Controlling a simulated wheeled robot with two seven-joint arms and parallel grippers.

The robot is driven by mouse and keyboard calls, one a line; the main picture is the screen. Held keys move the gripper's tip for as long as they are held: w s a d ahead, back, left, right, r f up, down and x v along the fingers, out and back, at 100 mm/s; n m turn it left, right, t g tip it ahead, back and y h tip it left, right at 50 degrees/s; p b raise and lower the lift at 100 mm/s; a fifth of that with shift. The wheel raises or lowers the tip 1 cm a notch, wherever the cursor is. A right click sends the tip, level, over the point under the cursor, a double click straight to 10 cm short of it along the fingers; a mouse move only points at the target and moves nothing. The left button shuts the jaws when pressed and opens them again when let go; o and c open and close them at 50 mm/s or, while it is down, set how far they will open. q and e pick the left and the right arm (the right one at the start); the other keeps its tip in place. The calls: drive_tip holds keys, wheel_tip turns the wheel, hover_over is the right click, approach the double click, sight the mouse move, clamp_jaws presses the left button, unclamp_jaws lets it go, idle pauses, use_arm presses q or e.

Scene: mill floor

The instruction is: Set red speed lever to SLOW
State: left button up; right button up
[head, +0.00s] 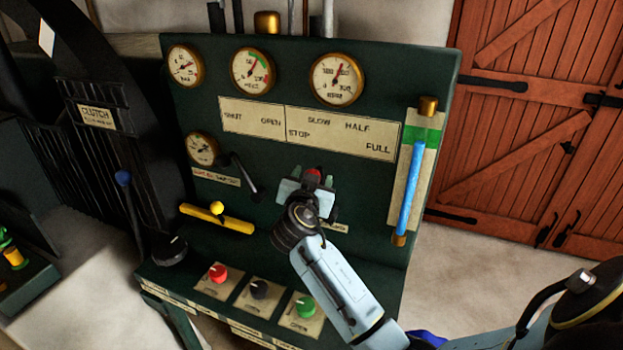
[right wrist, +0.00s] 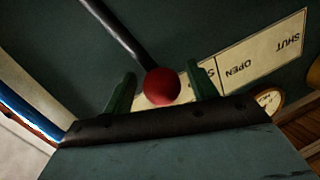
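The speed lever's red ball knob (head: 313,176) shows in the head view in front of the dark green panel, partly hidden by my right gripper (head: 311,184). In the right wrist view the red knob (right wrist: 162,86) sits between the two green fingertips, with a narrow gap on each side. Its dark rod (right wrist: 120,32) runs to the upper left. My right gripper is open around the knob. The label plate (head: 335,135) above reads STOP, SLOW, HALF and FULL; the lever's exact setting is hard to tell. My left gripper is not in view.
Left of my right gripper are a dark lever (head: 245,178) and a yellow handle (head: 217,218). A blue sight tube (head: 410,190) stands at the right. Red (head: 218,272), black (head: 260,288) and green (head: 305,306) knobs lie below. Gauges (head: 337,79) line the top.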

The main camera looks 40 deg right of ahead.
drive_tip(key=b+v, duration=0.2)
drive_tip(key=v, duration=1.1)
drive_tip(key=shift+s+a, duration=0.15)
